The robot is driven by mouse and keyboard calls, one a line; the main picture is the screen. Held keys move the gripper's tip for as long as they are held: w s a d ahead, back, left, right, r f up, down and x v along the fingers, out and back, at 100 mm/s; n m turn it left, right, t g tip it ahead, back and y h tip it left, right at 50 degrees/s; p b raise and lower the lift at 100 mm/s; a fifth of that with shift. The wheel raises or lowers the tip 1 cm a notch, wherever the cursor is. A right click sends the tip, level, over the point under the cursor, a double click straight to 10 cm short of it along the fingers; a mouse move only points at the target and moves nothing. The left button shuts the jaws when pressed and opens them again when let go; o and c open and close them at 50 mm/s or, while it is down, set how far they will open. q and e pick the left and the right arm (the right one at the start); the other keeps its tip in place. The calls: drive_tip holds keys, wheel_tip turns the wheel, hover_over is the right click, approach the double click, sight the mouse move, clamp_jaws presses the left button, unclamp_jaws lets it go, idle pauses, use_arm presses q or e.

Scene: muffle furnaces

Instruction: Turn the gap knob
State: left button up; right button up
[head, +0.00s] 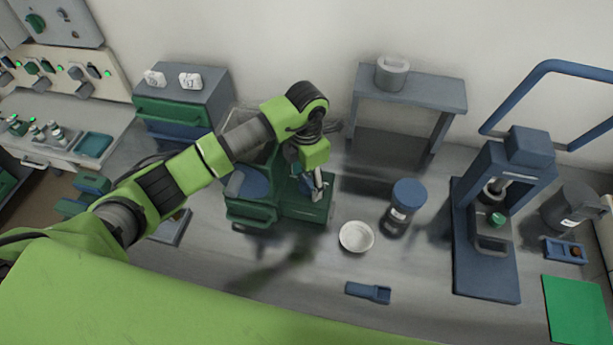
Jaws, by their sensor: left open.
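My left arm reaches in from the left, and my left gripper (318,188) points down over the right part of a green benchtop machine (252,212). The jaws are open at the machine's top, close to its right end. I cannot make out a gap knob; the gripper and wrist cover part of the machine there. I cannot tell whether the fingers touch anything. My right gripper is out of view.
A white dish (356,237), a blue-lidded jar (403,207) and a blue scoop (368,292) are right of the machine. A blue press (488,262) stands farther right. A grey raised shelf (432,90) is behind. The bench front between dish and press is mostly clear.

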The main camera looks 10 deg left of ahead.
use_arm(q)
drive_tip(key=c, duration=0.9)
drive_tip(key=shift+c, duration=1)
drive_tip(key=shift+f+n+b, duration=0.1)
drive_tip(key=shift+n+b, duration=0.4)
drive_tip(key=shift+n, duration=0.3)
drive_tip(key=shift+d+n, duration=0.1)
drive_tip(key=shift+n, duration=0.6)
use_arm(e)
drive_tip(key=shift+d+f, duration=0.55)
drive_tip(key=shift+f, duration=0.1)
use_arm(q)
drive_tip(key=o, duration=1)
drive_tip(key=shift+o, duration=0.5)
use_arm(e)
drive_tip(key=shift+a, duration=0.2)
